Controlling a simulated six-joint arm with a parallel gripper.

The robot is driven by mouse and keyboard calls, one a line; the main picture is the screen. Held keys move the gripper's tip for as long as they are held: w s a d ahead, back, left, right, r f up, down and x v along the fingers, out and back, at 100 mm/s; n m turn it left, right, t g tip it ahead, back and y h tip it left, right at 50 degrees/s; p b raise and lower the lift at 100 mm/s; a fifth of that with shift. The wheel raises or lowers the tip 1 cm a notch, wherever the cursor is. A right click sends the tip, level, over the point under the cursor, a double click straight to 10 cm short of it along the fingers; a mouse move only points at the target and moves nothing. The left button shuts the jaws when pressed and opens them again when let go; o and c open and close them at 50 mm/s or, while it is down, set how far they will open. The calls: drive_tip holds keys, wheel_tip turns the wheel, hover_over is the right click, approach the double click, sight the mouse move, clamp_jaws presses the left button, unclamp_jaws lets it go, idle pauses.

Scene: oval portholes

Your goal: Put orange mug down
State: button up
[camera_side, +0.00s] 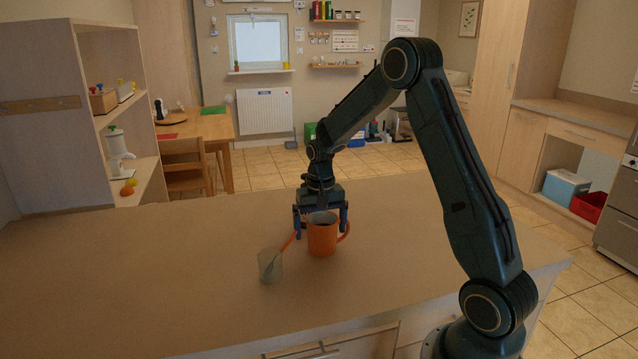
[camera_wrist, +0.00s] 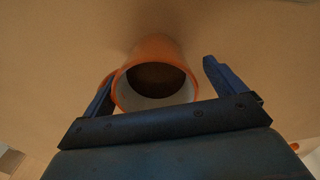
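The orange mug (camera_side: 322,238) stands upright on the counter, its handle to the right in the side view. In the wrist view the mug (camera_wrist: 155,52) shows its white inside rim and a dark inside. My gripper (camera_side: 320,226) is directly above and around it, pointing down, with one finger on each side. In the wrist view my gripper (camera_wrist: 158,75) is open. The left finger is close to the mug's handle side; whether they touch I cannot tell. A clear gap separates the right finger from the mug.
A clear glass (camera_side: 270,266) with an orange-handled stick (camera_side: 288,242) leaning in it stands just left of the mug, close to my gripper. The counter (camera_side: 130,270) is bare to the left. Its front edge is near the camera.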

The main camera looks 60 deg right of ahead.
drive_tip(key=shift+r, duration=0.15)
wheel_tip(320, 180, up, 12)
idle(0.8)
idle(0.5)
drive_tip(key=s+a+r+n+t, duration=0.2)
drive_tip(key=s+a+r, duration=0.25)
drive_tip(key=a, duration=0.25)
drive_tip(key=s+a+r+n+t, duration=0.1)
drive_tip(key=s+a+r+n, duration=0.25)
drive_tip(key=s+a, duration=0.25)
drive_tip(key=s+a+n+t, duration=0.1)
drive_tip(key=s+a, duration=0.2)
drive_tip(key=s, duration=0.3)
drive_tip(key=s+a+f+n+t, duration=0.1)
drive_tip(key=s+a+n, duration=0.1)
drive_tip(key=s+a, duration=0.2)
drive_tip(key=shift+s+f+t, duration=0.2)
drive_tip(key=shift+s+t, duration=0.1)
drive_tip(key=shift+s, duration=0.6)
drive_tip(key=shift+n, duration=0.25)
drive_tip(key=shift+c, duration=0.4)
